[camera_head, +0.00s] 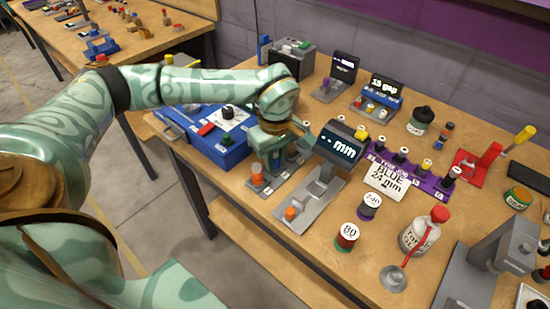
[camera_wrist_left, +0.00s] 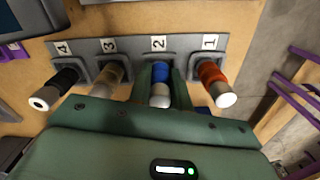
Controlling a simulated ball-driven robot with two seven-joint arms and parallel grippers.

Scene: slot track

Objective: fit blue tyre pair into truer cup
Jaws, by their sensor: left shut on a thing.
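My left gripper (camera_head: 277,160) is over a grey rack with numbered slots at the front left of the bench. In the left wrist view its two fingers (camera_wrist_left: 160,90) are shut on the blue tyre pair (camera_wrist_left: 160,73), a blue and white piece at slot 2. The piece still sits at the slot; I cannot tell whether it is lifted at all. In the head view the gripper hides it. I cannot tell for certain which thing is the truer cup. My right gripper is not in view.
The rack (camera_wrist_left: 185,44) also holds an orange piece (camera_wrist_left: 212,74) at slot 1, a brown one (camera_wrist_left: 108,78) at 3 and a black one (camera_wrist_left: 62,82) at 4. A grey gauge with an "mm" display (camera_head: 341,147) stands close right. A card (camera_head: 387,181) reads "BLUE 24 mm".

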